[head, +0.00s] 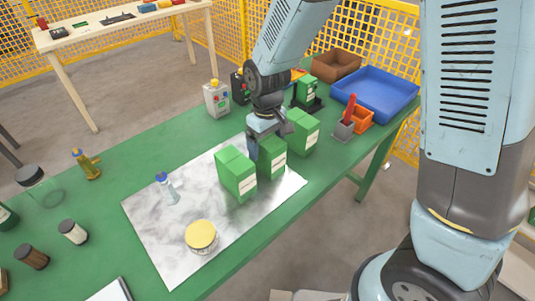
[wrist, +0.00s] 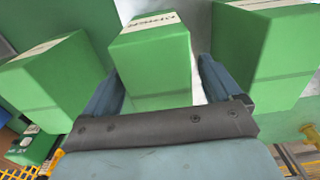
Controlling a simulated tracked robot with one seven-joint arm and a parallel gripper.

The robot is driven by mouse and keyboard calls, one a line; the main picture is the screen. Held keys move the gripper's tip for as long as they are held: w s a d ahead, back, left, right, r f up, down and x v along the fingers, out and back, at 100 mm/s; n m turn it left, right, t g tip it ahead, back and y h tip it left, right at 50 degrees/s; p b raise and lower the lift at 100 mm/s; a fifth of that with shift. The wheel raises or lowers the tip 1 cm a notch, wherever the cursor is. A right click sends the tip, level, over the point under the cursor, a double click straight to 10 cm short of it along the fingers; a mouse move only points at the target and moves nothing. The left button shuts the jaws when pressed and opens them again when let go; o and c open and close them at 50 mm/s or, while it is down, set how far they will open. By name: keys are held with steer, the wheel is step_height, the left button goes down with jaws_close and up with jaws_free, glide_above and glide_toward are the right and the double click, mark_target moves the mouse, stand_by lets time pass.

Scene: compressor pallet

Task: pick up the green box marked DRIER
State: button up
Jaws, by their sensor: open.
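Three green boxes stand in a row on the grey sheet. The middle green box (head: 272,163) is under my gripper (head: 267,140); in the wrist view this box (wrist: 152,60) has a pale label that appears to read DRIER, upside down. My gripper (wrist: 160,78) is open, with one finger on each side of this box; I cannot tell whether either finger touches it. The front green box (head: 236,174) and the rear green box (head: 302,131) stand close on either side. Their label words are too small to read. The gripper hides part of the middle box's top.
The neighbouring boxes leave only narrow gaps beside the fingers. A yellow-lidded jar (head: 201,235) and a small blue-topped bottle (head: 167,188) stand on the sheet (head: 150,235). Behind are a grey control box (head: 217,99), an orange bin (head: 361,119) and a blue tray (head: 375,93).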

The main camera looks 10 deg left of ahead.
steer(key=shift+f, duration=1.7)
steer(key=c, duration=1.2)
